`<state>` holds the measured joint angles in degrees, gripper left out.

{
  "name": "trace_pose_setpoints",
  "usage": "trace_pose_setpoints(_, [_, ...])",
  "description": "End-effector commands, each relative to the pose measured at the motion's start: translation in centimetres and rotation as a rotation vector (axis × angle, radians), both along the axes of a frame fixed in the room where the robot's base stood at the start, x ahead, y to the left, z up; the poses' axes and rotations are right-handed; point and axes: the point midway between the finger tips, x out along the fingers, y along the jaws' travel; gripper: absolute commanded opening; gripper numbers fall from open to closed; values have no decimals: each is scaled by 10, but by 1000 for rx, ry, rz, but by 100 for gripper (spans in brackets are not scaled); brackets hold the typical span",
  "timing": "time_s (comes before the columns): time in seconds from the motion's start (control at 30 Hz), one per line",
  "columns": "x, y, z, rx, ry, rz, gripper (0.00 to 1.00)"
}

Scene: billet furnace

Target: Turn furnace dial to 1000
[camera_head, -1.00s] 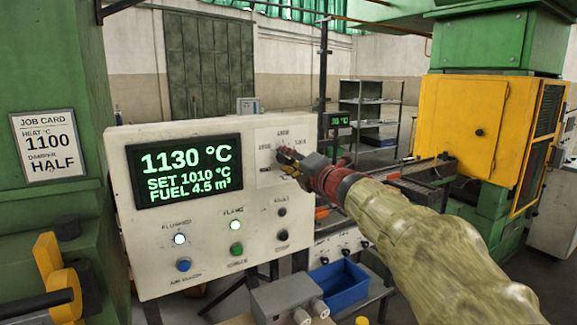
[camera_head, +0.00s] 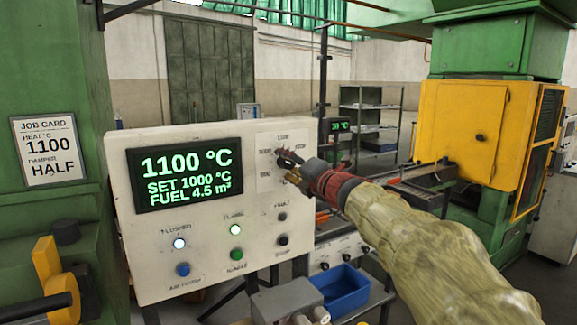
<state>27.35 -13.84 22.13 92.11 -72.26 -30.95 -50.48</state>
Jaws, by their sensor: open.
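The black display (camera_head: 188,172) reads 1100 °C, SET 1000 °C and FUEL 4.5 m³ in green. The job card (camera_head: 47,147) on the green column at left reads HEAT 1100 and DAMPER HALF.
Below the display are lit lamps and a blue button (camera_head: 183,269) and green button (camera_head: 237,255). A blue bin (camera_head: 341,288) and grey box stand below right. A yellow lever (camera_head: 58,285) is at the lower left. A yellow cabinet (camera_head: 474,128) stands behind my arm.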

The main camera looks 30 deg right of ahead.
Motion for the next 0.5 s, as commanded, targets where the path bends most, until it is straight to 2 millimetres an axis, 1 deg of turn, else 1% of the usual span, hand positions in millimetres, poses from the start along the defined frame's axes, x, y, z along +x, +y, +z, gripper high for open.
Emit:
trace_pose_setpoints(0.3, [-3,0,1,0,0,-1,51])
trace_pose_setpoints(0.37, [-8,-1,1,0,-1,-2,51])
trace_pose_setpoints(0.47, [-23,-2,2,0,-2,-3,51])
trace_pose_setpoints(0.5, [-31,-2,1,-1,-2,-3,51])
